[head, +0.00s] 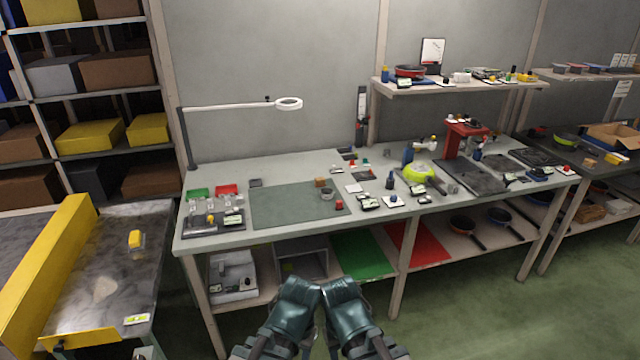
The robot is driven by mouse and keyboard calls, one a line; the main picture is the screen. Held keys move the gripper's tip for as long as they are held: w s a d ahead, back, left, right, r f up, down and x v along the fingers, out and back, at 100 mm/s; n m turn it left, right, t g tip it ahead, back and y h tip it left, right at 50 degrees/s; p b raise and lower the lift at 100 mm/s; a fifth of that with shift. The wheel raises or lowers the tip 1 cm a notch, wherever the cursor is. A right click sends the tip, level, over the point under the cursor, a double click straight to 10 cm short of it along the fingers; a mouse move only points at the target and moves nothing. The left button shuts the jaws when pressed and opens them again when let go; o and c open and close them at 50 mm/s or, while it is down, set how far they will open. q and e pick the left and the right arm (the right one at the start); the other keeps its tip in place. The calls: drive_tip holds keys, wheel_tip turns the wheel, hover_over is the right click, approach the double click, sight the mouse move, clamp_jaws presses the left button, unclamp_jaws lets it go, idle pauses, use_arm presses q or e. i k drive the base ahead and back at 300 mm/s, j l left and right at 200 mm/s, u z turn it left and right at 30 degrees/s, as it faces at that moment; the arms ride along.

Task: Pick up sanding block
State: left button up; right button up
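A small brown-orange block (320,182) lies near the right end of the grey-green mat (275,205) on the workbench; it may be the sanding block, but it is too small to be sure. A dark round item (327,193) is beside it, and a small red block (339,204) is at the mat's right edge. My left gripper (298,287) and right gripper (338,287) are side by side at the bottom middle, in front of the bench and apart from these items. Their fingers cannot be made out clearly, so their opening is unclear.
The workbench (215,240) holds a lamp (288,104), a tray of small parts (212,222) and a lime-green pan (420,172). A conveyor (95,290) with a yellow rail stands left. Pans lie on the lower shelf. Open floor shows at right.

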sight(319, 181)
drive_tip(key=i+l+z, duration=0.3)
drive_tip(key=i, duration=0.75)
drive_tip(key=i+z, duration=0.25)
drive_tip(key=i, duration=0.85)
